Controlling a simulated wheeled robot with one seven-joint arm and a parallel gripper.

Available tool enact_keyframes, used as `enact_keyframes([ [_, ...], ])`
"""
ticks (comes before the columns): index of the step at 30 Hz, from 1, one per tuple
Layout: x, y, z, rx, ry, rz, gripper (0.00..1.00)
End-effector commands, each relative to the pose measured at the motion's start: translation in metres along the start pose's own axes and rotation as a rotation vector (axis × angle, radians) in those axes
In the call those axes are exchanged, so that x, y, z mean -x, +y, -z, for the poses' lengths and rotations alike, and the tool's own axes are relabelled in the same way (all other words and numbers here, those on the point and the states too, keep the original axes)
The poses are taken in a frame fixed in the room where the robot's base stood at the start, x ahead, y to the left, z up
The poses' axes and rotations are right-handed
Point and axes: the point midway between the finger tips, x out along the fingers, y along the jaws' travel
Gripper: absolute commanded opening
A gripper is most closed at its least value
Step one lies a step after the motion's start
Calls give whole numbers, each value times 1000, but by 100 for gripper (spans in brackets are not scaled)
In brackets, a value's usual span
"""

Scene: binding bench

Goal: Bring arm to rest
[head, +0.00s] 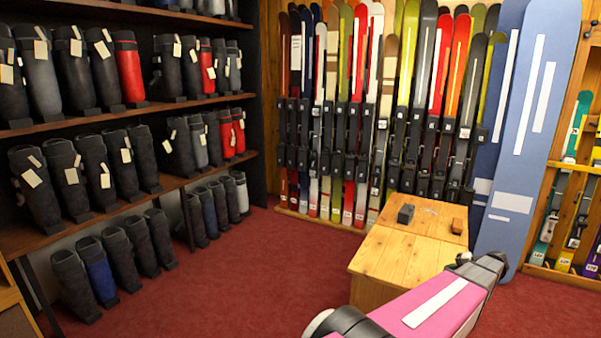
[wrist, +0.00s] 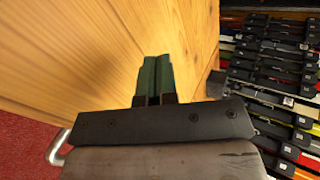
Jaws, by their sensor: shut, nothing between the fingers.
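My gripper (head: 488,264) is at the right end of my pink arm in the head view, beside the near right side of the wooden bench (head: 390,252). Its fingers are hard to make out there. In the wrist view its two green fingers (wrist: 154,78) lie side by side, shut and empty. The bench top (wrist: 90,50) fills the left and middle of the wrist view behind the fingers.
On the bench are a dark grey block (head: 406,213) and a brown block (head: 457,226). Skis (head: 362,130) stand along the back wall, with wide blue boards (head: 520,130) to their right. Boot shelves (head: 90,118) line the left. Red carpet (head: 240,275) is clear between.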

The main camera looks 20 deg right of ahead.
Motion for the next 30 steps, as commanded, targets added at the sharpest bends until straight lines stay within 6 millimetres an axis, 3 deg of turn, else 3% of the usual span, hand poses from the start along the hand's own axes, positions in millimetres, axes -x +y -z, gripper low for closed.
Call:
enact_keyframes([
  [1, -23, -14, -12, 13, -27, -27, 0],
  [6, -87, -46, -43, 51, -100, -125, 0],
  [15, -187, -96, -110, 144, -212, -298, 0],
  [24, -266, -134, -190, 264, -301, -464, 0],
  [30, -308, -155, -248, 361, -347, -570, 0],
])
